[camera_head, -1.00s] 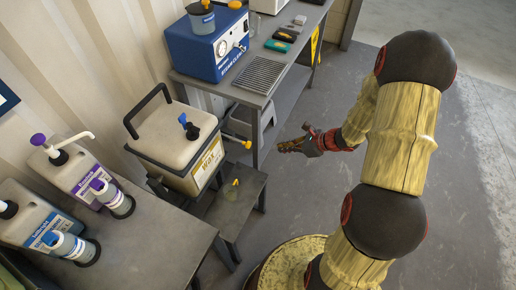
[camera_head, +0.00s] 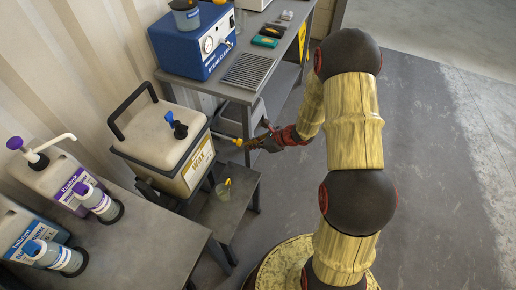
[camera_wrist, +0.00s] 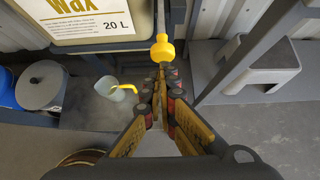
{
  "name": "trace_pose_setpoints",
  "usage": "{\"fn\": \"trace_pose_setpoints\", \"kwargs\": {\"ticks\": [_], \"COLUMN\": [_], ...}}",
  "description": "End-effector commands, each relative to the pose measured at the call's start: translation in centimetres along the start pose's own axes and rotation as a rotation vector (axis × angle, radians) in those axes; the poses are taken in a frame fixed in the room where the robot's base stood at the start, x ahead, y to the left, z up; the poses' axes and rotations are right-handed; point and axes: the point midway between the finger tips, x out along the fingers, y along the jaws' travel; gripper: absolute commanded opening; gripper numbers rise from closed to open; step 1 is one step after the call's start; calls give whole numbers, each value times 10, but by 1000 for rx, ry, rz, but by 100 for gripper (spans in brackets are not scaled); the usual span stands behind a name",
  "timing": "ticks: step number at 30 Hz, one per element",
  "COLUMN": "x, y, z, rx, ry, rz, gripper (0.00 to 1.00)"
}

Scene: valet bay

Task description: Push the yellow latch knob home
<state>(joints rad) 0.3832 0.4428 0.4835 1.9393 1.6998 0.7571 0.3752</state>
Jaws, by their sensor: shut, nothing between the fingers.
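The yellow latch knob (camera_head: 238,142) sits at the end of a thin rod beside the white Wax container (camera_head: 150,128). In the wrist view the round knob (camera_wrist: 163,50) is just ahead of my fingertips, with its rod running away behind it. My gripper (camera_head: 248,146) is shut and empty, its tips close to the knob's right side. In the wrist view my gripper (camera_wrist: 162,78) points straight at the knob. I cannot tell whether the tips touch it.
A yellow spout (camera_wrist: 125,88) and a small beaker (camera_wrist: 116,95) are left of my fingers, below the container. A grey step stool (camera_wrist: 260,65) is to the right under the bench. A blue steam cleaner (camera_head: 192,45) stands on the bench. Open floor lies to the right.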

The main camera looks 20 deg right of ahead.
Motion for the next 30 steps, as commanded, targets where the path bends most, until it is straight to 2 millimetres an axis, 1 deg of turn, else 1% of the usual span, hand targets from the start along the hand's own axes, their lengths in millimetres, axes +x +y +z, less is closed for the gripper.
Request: {"fn": "trace_pose_setpoints", "kwargs": {"ticks": [3,14,17,21,23,30], "x": [4,5,11,27,32,32], "y": [0,0,0,0,0,0], "z": [3,4,10,24,28,30], "rx": [0,0,-3,-4,-3,0], "ry": [0,0,0,-1,-1,-1], "rz": [-1,0,0,2,1,0], "gripper": [0,0,0,0,0,0]}}
